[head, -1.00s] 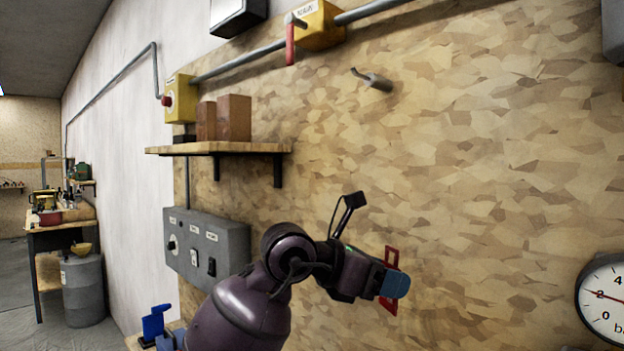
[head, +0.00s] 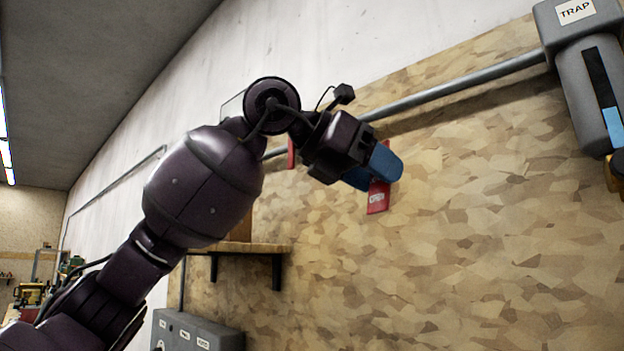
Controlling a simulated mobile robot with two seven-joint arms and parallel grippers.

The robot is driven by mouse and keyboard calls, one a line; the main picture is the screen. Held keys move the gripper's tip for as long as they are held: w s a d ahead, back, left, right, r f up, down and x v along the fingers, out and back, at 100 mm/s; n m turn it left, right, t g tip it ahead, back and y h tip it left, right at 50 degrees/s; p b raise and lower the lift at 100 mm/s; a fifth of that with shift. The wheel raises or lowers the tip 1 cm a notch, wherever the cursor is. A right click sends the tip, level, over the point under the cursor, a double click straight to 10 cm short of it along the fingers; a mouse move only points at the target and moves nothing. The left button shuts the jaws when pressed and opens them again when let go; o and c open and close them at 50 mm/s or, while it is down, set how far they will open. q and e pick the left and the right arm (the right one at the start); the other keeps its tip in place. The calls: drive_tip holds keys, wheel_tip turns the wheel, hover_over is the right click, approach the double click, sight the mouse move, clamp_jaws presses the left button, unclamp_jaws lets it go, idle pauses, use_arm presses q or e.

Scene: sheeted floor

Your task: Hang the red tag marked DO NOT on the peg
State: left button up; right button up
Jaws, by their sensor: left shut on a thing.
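A red tag (head: 377,199) with small white lettering that I cannot read clearly hangs below the blue fingertips of my left gripper (head: 372,171). The gripper is shut on the tag, and its fingers cover the tag's upper part. The tag is in front of the patterned wall board. The peg does not show; the gripper and tag cover that part of the board. I cannot tell whether the tag touches the peg. My right gripper is not in view.
A grey pipe (head: 455,92) runs across the board above the tag. A grey box labelled TRAP (head: 575,14) is at the upper right. A wooden shelf (head: 262,248) and a grey control box (head: 195,331) are below left. The board right of the tag is bare.

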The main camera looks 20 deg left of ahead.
use_arm(q)
drive_tip(key=s+a+n+t+y, duration=0.1)
drive_tip(key=a+n+t+y, duration=0.1)
drive_tip(key=a+n+y, duration=0.3)
drive_tip(key=a, duration=0.3)
drive_tip(key=shift+s+a+r, duration=0.2)
drive_tip(key=shift+s+a, duration=0.05)
drive_tip(key=shift+s, duration=0.05)
drive_tip(key=w+d+f, duration=0.1)
drive_tip(key=w+d, duration=0.2)
drive_tip(key=w, duration=0.6)
drive_tip(key=shift+f+p, duration=0.35)
idle(0.6)
drive_tip(key=shift+d, duration=0.1)
idle(0.4)
drive_tip(key=o, duration=1.1)
